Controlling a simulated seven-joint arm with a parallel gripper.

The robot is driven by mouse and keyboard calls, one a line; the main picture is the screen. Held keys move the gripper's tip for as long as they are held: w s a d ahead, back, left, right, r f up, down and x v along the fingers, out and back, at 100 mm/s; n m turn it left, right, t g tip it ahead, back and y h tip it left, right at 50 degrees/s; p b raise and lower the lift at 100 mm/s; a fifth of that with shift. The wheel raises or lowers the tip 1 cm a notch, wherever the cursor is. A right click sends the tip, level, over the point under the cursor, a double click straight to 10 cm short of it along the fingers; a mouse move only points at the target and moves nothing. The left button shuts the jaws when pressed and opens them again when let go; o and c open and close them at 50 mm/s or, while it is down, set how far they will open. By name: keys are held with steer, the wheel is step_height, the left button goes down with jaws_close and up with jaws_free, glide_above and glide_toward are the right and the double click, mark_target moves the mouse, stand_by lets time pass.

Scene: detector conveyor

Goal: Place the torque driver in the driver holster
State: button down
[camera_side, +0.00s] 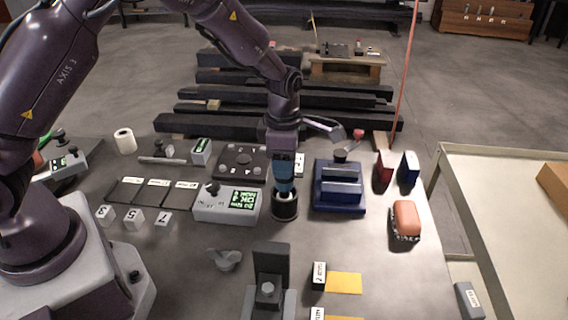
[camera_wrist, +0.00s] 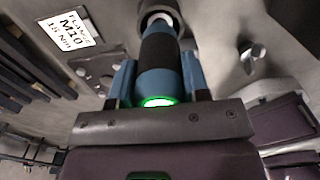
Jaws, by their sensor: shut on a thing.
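The torque driver, blue with a black grip band (camera_wrist: 158,52) and a lit green ring, stands between my gripper's blue fingers in the wrist view. In the side view the driver (camera_side: 284,187) is upright below the wrist, largely hidden by the fingers. My gripper (camera_side: 283,168) is shut on it; its fingers also show in the wrist view (camera_wrist: 158,80). A dark round cup (camera_side: 286,209), seemingly the driver holster, stands directly under the driver. The driver's far end meets a round ring in the wrist view. How deep it sits in the cup cannot be told.
A grey box with a green display (camera_side: 228,204) stands close left of the cup, and a dark blue block fixture (camera_side: 339,188) close right. A dark grey stand (camera_side: 270,278) is in front. A label plate reading M10, 15 Nm (camera_wrist: 70,29) lies nearby.

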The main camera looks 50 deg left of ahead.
steer(key=shift+f, duration=0.55)
steer(key=c, duration=0.6)
jaws_free()
